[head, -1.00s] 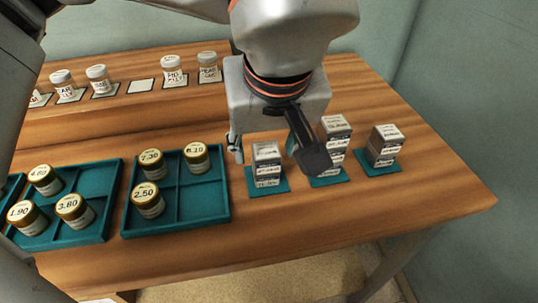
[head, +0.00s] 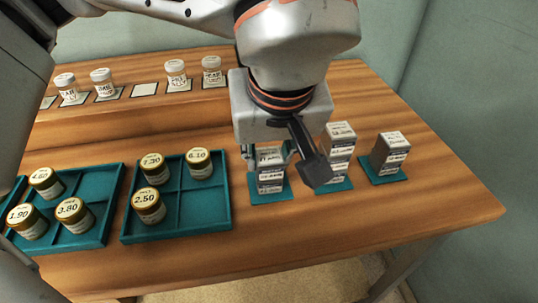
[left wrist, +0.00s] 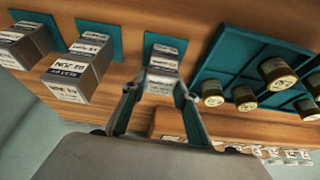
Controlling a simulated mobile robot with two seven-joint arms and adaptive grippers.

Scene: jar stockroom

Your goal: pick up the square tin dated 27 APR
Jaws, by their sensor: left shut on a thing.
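Square grey tins with white labels stand in stacks on teal mats. My left gripper (head: 284,164) is at the top of the left stack, its fingers shut on the top tin (head: 267,157). In the left wrist view this tin (left wrist: 163,57) lies between the two fingers (left wrist: 160,88). Its date is too small to read surely, and a finger and the palm hide part of it. More labelled tin (head: 271,187) shows below it, on the left mat (head: 283,196). My right gripper is out of view.
A middle tin stack (head: 340,150) stands close to the right of my gripper, and a right stack (head: 390,152) beyond it. Teal trays (head: 222,228) with gold-lidded jars are at left. White-lidded jars (head: 176,75) line the back ledge. The table's right front is clear.

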